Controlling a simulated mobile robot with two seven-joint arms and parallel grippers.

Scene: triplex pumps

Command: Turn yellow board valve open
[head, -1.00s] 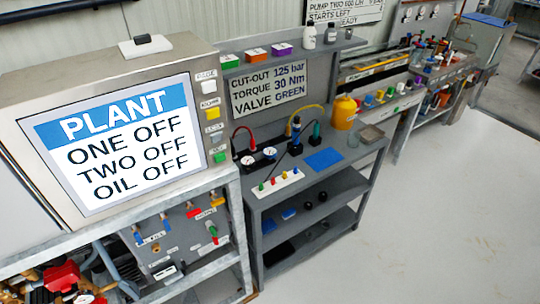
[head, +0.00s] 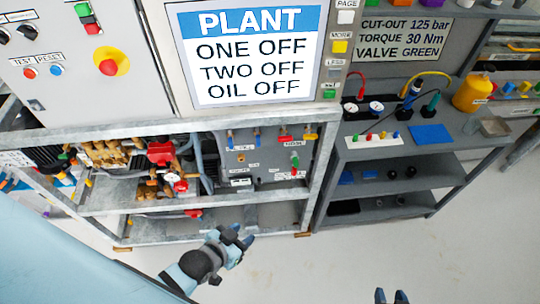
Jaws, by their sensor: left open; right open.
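The valve board (head: 268,158) is a grey panel in the open frame under the plant screen. The yellow valve handle (head: 309,137) is at its upper right, beside a red handle (head: 285,138). A green handle (head: 295,160) hangs below, and blue handles (head: 230,139) are at the upper left. My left gripper (head: 243,234) is open and empty, in front of and below the board, apart from it. My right gripper (head: 391,296) shows only its open fingertips at the bottom edge, over the floor, far from the board.
The plant screen (head: 248,55) reads one off, two off, oil off. Frame rails (head: 205,199) run below the board, and an upright post stands right of it. Pump pipework (head: 160,155) fills the left bay. A grey shelf bench (head: 405,175) stands at right. The floor in front is clear.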

